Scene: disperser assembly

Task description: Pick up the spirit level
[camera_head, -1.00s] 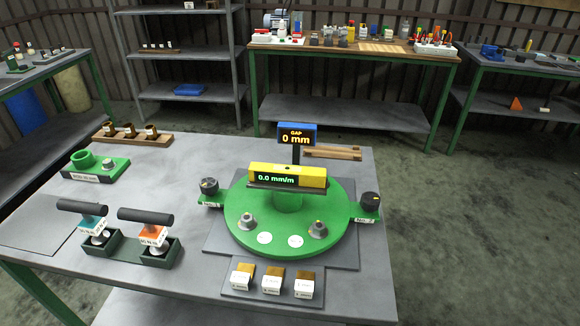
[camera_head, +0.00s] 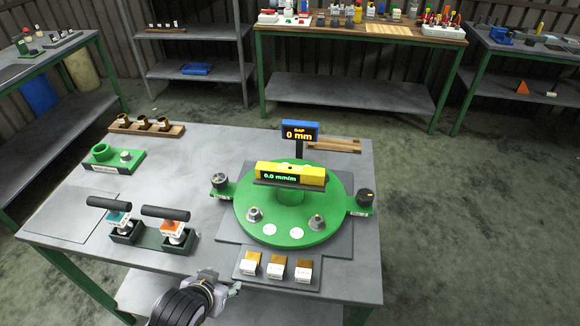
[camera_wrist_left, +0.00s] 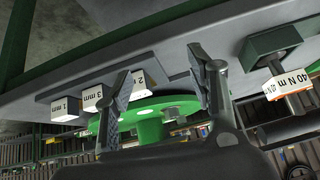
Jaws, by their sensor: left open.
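The spirit level (camera_head: 290,176) is a yellow bar with a dark display reading 0.0 mm/m. It sits across the top of the green round fixture (camera_head: 325,186) on the table. My left gripper (camera_head: 236,289) comes in at the bottom of the head view, by the table's front edge and well short of the level. In the left wrist view its two fingers (camera_wrist_left: 160,82) stand apart with nothing between them. The level cannot be made out in the wrist view. My right gripper is not in view.
White-labelled blocks (camera_head: 276,267) stand on a plate in front of the fixture. Two black-handled tools (camera_head: 145,236) stand in a dark green holder to the left. A gap display (camera_head: 300,131) rises behind the level. Table space between holder and fixture is mostly bare.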

